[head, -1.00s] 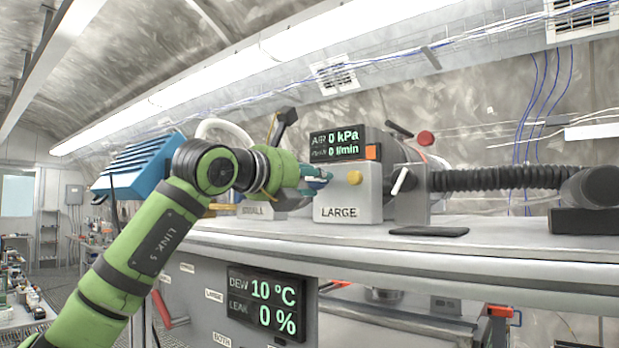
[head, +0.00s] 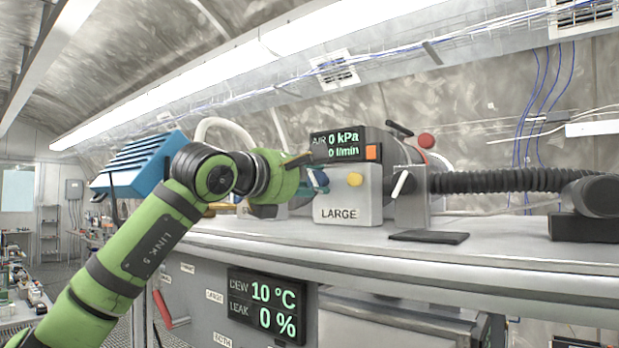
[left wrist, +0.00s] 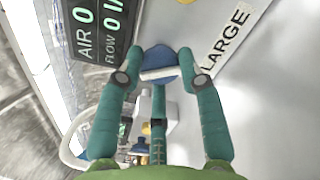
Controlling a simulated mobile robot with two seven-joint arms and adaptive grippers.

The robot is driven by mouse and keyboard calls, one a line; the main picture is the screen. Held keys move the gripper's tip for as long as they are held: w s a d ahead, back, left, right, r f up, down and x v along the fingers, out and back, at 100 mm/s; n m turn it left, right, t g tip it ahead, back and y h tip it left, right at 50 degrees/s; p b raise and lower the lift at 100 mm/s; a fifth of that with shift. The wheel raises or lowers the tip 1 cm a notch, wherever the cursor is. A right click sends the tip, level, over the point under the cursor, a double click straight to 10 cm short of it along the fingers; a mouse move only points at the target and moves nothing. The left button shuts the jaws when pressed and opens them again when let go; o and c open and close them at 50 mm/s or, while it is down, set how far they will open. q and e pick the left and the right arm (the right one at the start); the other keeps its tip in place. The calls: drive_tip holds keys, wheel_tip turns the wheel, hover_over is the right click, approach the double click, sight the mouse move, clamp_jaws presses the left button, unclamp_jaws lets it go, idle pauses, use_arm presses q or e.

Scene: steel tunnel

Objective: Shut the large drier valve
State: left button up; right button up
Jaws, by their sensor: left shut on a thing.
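The large drier box (head: 347,207) is grey, labelled LARGE, and stands on the bench with a yellow button on its front. A round blue knob with a pale bar (left wrist: 158,62), which looks like the valve handle, sits on the box's side beside the LARGE label. My left gripper (head: 316,181) reaches in from the left to the box's left side. In the left wrist view its teal fingers (left wrist: 160,70) are closed on the blue knob from both sides. In the head view the fingers mostly hide the knob. My right gripper is not in view.
A display above the box (head: 336,144) reads 0 kPa and 0 l/min. A lower panel (head: 263,305) reads dew 10 °C and leak 0 %. A black ribbed hose (head: 500,180) runs right from the box.

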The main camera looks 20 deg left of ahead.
use_arm(q)
drive_tip(key=m, duration=0.5)
drive_tip(key=shift+r+m, duration=0.15)
drive_tip(key=shift+m, duration=0.25)
idle(0.4)
drive_tip(key=o, duration=1.1)
drive_tip(key=shift+o, duration=0.2)
drive_tip(key=v, duration=1.1)
drive_tip(key=shift+s+a, duration=0.15)
drive_tip(key=shift+s, duration=0.3)
